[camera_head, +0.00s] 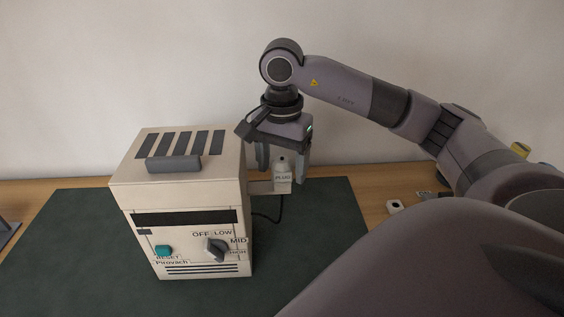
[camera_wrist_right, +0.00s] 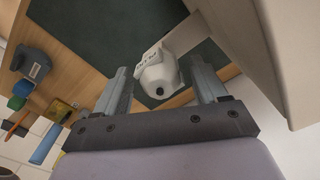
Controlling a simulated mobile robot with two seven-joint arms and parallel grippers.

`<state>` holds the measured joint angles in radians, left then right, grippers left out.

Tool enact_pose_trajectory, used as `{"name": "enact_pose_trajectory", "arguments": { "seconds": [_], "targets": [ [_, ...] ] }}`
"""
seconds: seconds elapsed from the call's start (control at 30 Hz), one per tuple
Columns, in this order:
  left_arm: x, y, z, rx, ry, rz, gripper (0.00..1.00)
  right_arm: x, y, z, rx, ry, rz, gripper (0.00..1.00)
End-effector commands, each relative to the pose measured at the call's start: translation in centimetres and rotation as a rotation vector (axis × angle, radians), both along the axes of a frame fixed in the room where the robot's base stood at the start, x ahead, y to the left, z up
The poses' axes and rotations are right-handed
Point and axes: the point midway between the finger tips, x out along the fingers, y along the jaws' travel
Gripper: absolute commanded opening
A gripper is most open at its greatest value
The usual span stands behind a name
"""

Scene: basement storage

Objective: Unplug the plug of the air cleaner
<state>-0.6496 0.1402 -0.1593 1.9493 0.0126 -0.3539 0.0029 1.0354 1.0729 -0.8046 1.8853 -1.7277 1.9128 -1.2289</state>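The air cleaner (camera_head: 185,215), a cream box with a dark vent top, a teal button and a grey knob, stands on the dark green mat. A white plug (camera_head: 283,178) labelled PLUG is at a bracket on its right side. My right gripper (camera_head: 282,160) points down with its fingers on either side of the plug. In the right wrist view the plug (camera_wrist_right: 158,75) lies between the open fingers, with a gap visible on both sides. A black cord (camera_head: 272,213) runs below it. My left gripper is not in view.
The mat (camera_head: 310,240) lies on a wooden table (camera_head: 372,190) against a pale wall. A small white item (camera_head: 394,206) sits right of the mat. The right wrist view shows a grey device (camera_wrist_right: 33,66), a blue cylinder (camera_wrist_right: 45,144) and other small items near the table edge.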

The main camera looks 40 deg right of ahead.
Motion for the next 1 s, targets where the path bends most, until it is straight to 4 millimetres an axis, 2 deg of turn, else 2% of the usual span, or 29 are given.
{"name": "enact_pose_trajectory", "arguments": {
  "seconds": [0.3, 0.47, 0.7, 1.0],
  "targets": [
    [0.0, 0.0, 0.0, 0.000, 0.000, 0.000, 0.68, 0.0, 0.0, 0.4, 0.000, -0.001, 0.000, 0.71],
    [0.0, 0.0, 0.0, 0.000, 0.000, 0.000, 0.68, 0.1, 0.0, 2.6, 0.001, -0.005, 0.000, 0.71],
    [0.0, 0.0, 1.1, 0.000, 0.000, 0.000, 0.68, 0.0, 0.0, 6.1, 0.000, -0.002, 0.000, 0.71],
    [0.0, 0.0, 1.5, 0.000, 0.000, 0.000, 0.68, 0.0, 0.0, 7.2, 0.000, 0.001, 0.000, 0.71]
  ]
}}
